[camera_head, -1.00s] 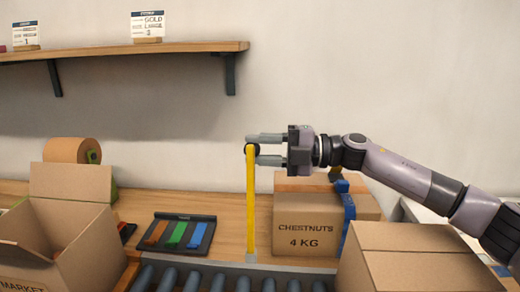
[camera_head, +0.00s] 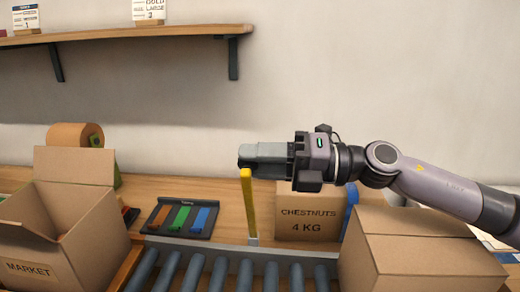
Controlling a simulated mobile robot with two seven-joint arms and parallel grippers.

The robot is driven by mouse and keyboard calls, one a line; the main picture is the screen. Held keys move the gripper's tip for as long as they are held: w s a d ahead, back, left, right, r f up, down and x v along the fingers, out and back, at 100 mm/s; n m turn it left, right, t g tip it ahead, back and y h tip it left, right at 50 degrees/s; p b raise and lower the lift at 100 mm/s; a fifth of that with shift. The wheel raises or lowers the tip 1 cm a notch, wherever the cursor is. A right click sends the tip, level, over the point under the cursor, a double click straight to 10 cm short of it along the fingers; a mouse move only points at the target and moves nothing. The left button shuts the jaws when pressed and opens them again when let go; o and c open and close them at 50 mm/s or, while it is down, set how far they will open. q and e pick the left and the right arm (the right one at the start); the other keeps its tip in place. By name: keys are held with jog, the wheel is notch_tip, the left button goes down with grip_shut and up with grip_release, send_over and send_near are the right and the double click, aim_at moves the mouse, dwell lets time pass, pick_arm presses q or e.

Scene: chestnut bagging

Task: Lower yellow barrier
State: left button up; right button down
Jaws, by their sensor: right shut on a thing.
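My left gripper is not in view.
The roller conveyor (camera_head: 235,271) runs along the front. An open MARKET box (camera_head: 68,262) stands at left, a closed box (camera_head: 420,240) at right. The chestnuts box (camera_head: 308,224) and a tray with coloured strips (camera_head: 180,218) lie behind. A shelf (camera_head: 120,34) hangs above.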

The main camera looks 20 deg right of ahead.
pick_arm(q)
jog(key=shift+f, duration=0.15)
pick_arm(e)
jog(key=shift+s+a+f+n, duration=0.15)
jog(key=shift+s+a+n, duration=0.1)
jog(key=shift+s, duration=0.2)
jog(key=shift+s+a+f+n, duration=0.15)
jog(key=shift+s+n, duration=0.1)
jog(key=shift+s, duration=0.15)
jog(key=c, duration=0.8)
grip_release()
pick_arm(q)
jog(key=b, duration=0.1)
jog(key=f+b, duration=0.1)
jog(key=b, duration=0.1)
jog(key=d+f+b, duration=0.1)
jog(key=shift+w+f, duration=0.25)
pick_arm(e)
jog(key=v, duration=0.7)
jog(key=shift+s, duration=0.1)
